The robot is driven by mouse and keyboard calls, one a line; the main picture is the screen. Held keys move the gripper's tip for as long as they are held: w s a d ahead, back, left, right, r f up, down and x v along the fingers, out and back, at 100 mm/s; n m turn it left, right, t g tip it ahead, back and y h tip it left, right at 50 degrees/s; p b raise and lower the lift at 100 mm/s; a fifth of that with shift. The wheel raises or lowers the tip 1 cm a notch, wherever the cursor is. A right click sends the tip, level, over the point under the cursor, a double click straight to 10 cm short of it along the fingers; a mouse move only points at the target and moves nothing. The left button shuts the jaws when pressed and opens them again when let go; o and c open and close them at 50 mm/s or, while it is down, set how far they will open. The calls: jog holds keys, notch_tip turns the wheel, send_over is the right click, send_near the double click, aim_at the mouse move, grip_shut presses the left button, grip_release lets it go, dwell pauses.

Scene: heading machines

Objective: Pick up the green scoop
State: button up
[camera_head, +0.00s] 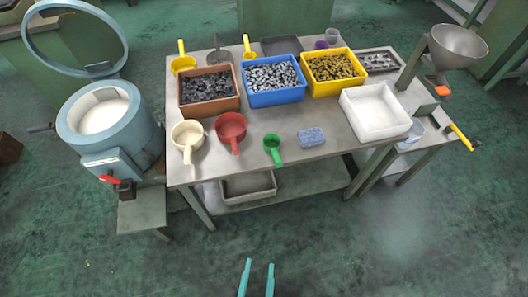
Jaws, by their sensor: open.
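The green scoop (272,146) lies on the grey metal table (295,158) near its front edge. Its handle points toward the front edge.
A cream scoop (187,137) lies at the front left. Brown (209,110), blue (273,96) and yellow (335,82) bins of parts stand behind. A white tray (377,122) stands right. A blue drum machine (111,130) is left of the table. The floor in front is clear.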

jog(key=a+f+m+g+h, duration=0.1)
jog(key=a+f+m+g, duration=0.2)
jog(key=a+f+m, duration=0.25)
jog(key=w+a+m+g, duration=0.4)
jog(key=w+a+m, duration=0.6)
jog(key=w, duration=0.4)
jog(key=m+g+y, duration=0.2)
jog(key=m, duration=1.2)
send_near(275, 154)
jog(key=f, duration=0.2)
jog(key=shift+h, duration=0.3)
jog(key=x, duration=0.4)
jog(key=shift+w+a+f, duration=0.2)
jog(key=shift+a, duration=0.05)
jog(key=shift+x, duration=2.65)
jog(key=shift+w+r, duration=0.1)
jog(key=shift+w, duration=0.1)
